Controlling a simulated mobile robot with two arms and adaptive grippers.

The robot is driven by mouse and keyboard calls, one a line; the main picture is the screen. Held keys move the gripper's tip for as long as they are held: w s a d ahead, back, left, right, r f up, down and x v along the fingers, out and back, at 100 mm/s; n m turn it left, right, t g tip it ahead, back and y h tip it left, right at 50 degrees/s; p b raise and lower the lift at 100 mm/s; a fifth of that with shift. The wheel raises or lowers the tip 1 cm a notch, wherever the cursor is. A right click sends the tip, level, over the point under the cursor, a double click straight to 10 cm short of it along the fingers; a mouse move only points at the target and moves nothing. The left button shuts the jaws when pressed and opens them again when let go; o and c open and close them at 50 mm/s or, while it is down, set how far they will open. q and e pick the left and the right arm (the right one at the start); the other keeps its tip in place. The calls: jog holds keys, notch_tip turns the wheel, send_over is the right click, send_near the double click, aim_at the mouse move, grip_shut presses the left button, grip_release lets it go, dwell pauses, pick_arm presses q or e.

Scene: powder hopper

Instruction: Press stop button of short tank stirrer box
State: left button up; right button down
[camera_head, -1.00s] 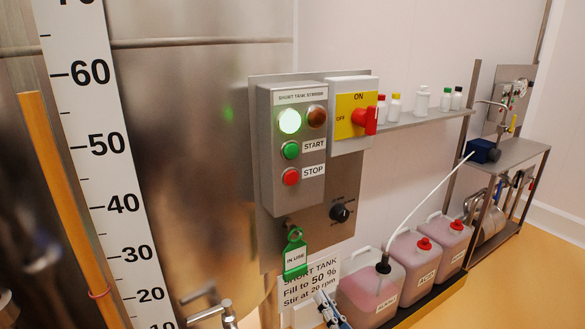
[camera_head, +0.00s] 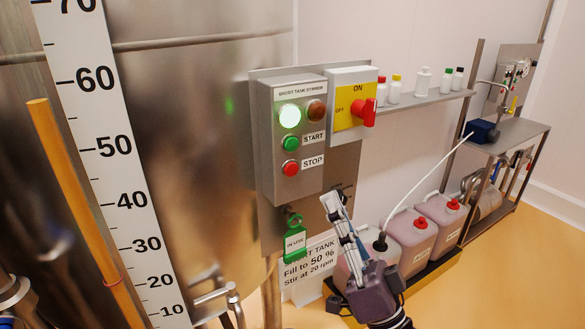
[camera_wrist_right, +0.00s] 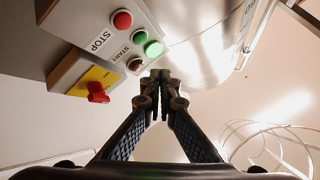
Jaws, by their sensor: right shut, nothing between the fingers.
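The grey short tank stirrer box (camera_head: 280,180) is mounted on a metal panel beside the tank. Its red STOP button (camera_head: 290,168) sits below the green START button (camera_head: 292,143); a green lamp (camera_head: 289,116) glows above, beside a dark amber lamp (camera_head: 316,111). My right gripper (camera_head: 335,205) is shut and empty, below and right of the STOP button, apart from it in the picture. In the right wrist view the red STOP button (camera_wrist_right: 122,20) is beyond the shut fingertips (camera_wrist_right: 156,76), up and to the left. My left gripper is not in view.
A red rotary switch (camera_head: 365,112) on a yellow plate sits right of the box. A green IN USE tag (camera_head: 294,243) hangs below it. Several pink canisters (camera_head: 412,240) stand at lower right. A shelf (camera_head: 425,101) with bottles is behind.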

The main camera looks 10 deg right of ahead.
aim_at(291, 170)
jog(key=shift+w, duration=0.1)
jog(key=shift+w+a+b, duration=0.25)
jog(key=shift+w+a, duration=0.2)
jog(key=shift+w, duration=0.9)
jog(key=shift+w+a+b, duration=0.3)
jog(key=shift+w+a, duration=0.2)
jog(key=shift+w, duration=0.9)
jog(key=shift+w+a+b, duration=0.25)
jog(key=shift+w+a, duration=0.2)
jog(key=shift+w, duration=0.9)
jog(key=shift+w, duration=0.1)
jog(key=shift+w+a, duration=0.15)
jog(key=shift+w, duration=0.2)
jog(key=shift+w+a, duration=0.1)
jog(key=shift+w, duration=0.2)
jog(key=shift+s, duration=0.1)
jog(key=shift+s+d, duration=0.25)
jog(key=shift+s, duration=0.4)
